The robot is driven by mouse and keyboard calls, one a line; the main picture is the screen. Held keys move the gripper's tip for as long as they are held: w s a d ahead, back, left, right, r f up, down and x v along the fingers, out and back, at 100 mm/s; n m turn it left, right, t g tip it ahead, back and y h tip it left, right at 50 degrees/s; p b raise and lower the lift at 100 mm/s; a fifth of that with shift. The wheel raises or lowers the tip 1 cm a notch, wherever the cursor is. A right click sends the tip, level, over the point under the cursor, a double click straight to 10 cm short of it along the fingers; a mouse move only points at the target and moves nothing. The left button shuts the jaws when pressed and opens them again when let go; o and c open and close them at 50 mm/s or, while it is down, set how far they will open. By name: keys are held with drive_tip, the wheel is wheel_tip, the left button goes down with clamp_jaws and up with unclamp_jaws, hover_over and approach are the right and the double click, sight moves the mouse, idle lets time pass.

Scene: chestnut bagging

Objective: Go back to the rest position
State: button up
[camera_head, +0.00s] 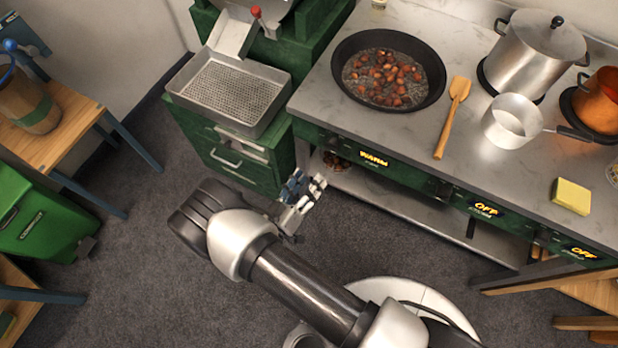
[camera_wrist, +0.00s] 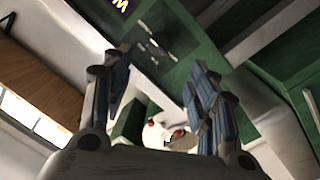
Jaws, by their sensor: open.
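My gripper (camera_head: 301,192) is in front of the green counter, over the floor between the drawer cabinet and the stove front. In the wrist view my gripper (camera_wrist: 160,95) shows its two blue-padded fingers spread apart, with nothing held between them. My arm reaches up and left to it from the lower right of the head view. A dark pan (camera_head: 347,87) of chestnuts (camera_head: 385,77) sits on the counter, beyond my gripper and apart from it.
A perforated metal tray (camera_head: 183,84) sits on the green cabinet (camera_head: 222,152). A wooden spatula (camera_head: 446,128), a small saucepan (camera_head: 513,121), a large pot (camera_head: 530,58) and a yellow sponge (camera_head: 571,195) are on the counter (camera_head: 400,135). Dark floor (camera_head: 150,250) is clear at left.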

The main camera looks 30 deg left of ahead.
idle(0.3)
drive_tip(key=w+d+r+m+g+h, duration=0.2)
drive_tip(key=w+d+r+h, duration=0.2)
drive_tip(key=r, duration=0.2)
drive_tip(key=w+d+r+m+g+h, duration=0.2)
drive_tip(key=w+d+r+g+h, duration=0.15)
drive_tip(key=r, duration=0.25)
drive_tip(key=d+r+m+g+h, duration=0.3)
drive_tip(key=d+r+g, duration=0.4)
drive_tip(key=d+r, duration=0.6)
drive_tip(key=s+d+r+n+y, duration=0.1)
drive_tip(key=s+d+r+y, duration=1.1)
drive_tip(key=s, duration=0.4)
drive_tip(key=shift+s+r+g, duration=0.15)
drive_tip(key=shift+r+g, duration=0.2)
drive_tip(key=shift+r, duration=0.2)
